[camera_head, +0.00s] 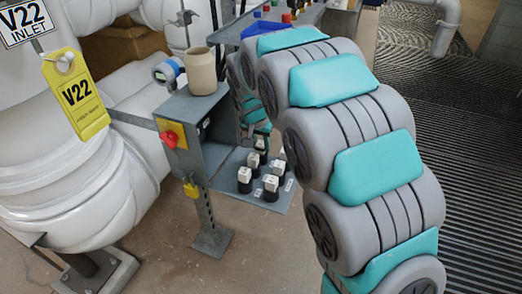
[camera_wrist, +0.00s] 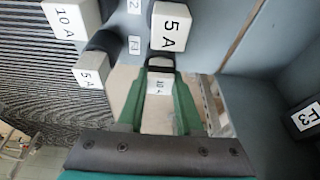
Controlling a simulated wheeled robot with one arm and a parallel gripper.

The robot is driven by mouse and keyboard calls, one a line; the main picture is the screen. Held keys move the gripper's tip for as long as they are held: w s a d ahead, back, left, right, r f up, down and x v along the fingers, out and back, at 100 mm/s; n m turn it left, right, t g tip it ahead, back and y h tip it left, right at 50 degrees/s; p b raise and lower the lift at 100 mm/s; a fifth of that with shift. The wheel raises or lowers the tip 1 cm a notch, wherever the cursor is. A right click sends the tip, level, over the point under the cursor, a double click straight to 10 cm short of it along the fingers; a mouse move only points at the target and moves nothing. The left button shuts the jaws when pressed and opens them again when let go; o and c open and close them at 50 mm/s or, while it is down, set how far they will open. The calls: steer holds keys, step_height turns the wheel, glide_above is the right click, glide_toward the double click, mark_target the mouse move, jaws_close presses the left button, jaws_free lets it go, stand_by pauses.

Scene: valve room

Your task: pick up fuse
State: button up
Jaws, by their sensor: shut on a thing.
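In the wrist view, my gripper (camera_wrist: 160,72) has its two green fingers closed in around a small fuse (camera_wrist: 158,86) with a white cap marked 10 A. Its black part shows at the fingertips. Other fuses with white caps stand around it: a 5 A fuse (camera_wrist: 169,27) just above, another 5 A fuse (camera_wrist: 90,71) at the left, and a 10 A fuse (camera_wrist: 66,18) at the upper left. In the head view, several black fuses with white caps, such as one fuse (camera_head: 245,176), stand on the grey panel; my arm partly hides my gripper (camera_head: 261,143).
A grey post stand (camera_head: 207,140) with a red knob (camera_head: 168,139) is left of the panel (camera_head: 226,190). A blue tray (camera_head: 262,28) is behind. Big white pipes (camera_head: 75,185) fill the left.

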mark_target(261, 143)
jaws_close()
step_height(261, 143, up, 9)
steer(key=shift+f, duration=0.1)
steer(key=shift+r, duration=0.6)
stand_by(0.7)
